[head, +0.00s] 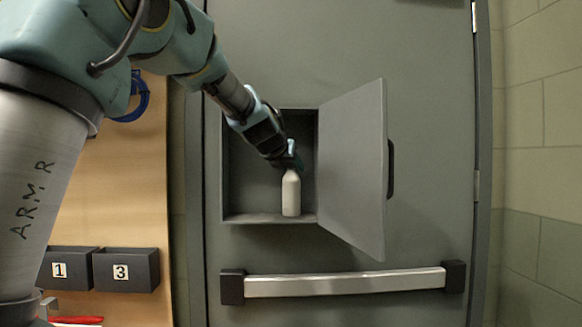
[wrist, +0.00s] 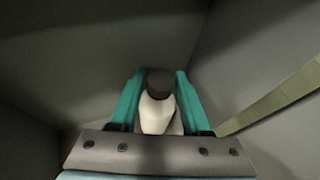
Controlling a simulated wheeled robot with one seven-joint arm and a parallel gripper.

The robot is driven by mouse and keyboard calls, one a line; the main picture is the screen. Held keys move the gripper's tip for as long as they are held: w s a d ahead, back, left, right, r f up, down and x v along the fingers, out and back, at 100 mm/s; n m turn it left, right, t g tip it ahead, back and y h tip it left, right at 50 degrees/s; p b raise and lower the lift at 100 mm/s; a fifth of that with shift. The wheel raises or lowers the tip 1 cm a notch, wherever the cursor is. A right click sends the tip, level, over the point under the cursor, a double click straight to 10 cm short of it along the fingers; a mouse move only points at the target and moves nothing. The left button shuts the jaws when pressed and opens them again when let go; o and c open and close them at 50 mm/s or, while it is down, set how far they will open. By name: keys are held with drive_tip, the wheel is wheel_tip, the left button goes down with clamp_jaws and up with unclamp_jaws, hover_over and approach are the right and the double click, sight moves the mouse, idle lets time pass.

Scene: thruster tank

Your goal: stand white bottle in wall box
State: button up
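The white bottle (head: 291,196) stands upright inside the open wall box (head: 238,218), near the right side of its opening. Its base appears to be at the box floor; whether it bears on it I cannot tell for sure. My gripper (head: 292,165) reaches in from the upper left and covers the bottle's top. In the wrist view the bottle (wrist: 157,115) with its dark cap (wrist: 160,84) sits between the teal fingers of my gripper (wrist: 160,78). Both fingers lie close against its sides and look shut on it.
The box door (head: 352,170) is swung open to the right, with a dark handle (head: 390,170). A push bar (head: 345,283) crosses the grey door below. Numbered bins (head: 126,270) hang on a wooden panel at left.

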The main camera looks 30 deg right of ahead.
drive_tip(key=shift+o, duration=1.2)
drive_tip(key=shift+r, duration=0.1)
drive_tip(key=shift+s+a+r, duration=0.15)
drive_tip(key=p+v, duration=0.1)
drive_tip(key=v, duration=1)
drive_tip(key=shift+s+a+p, duration=0.15)
drive_tip(key=shift+a+p, duration=0.05)
drive_tip(key=shift+p, duration=0.2)
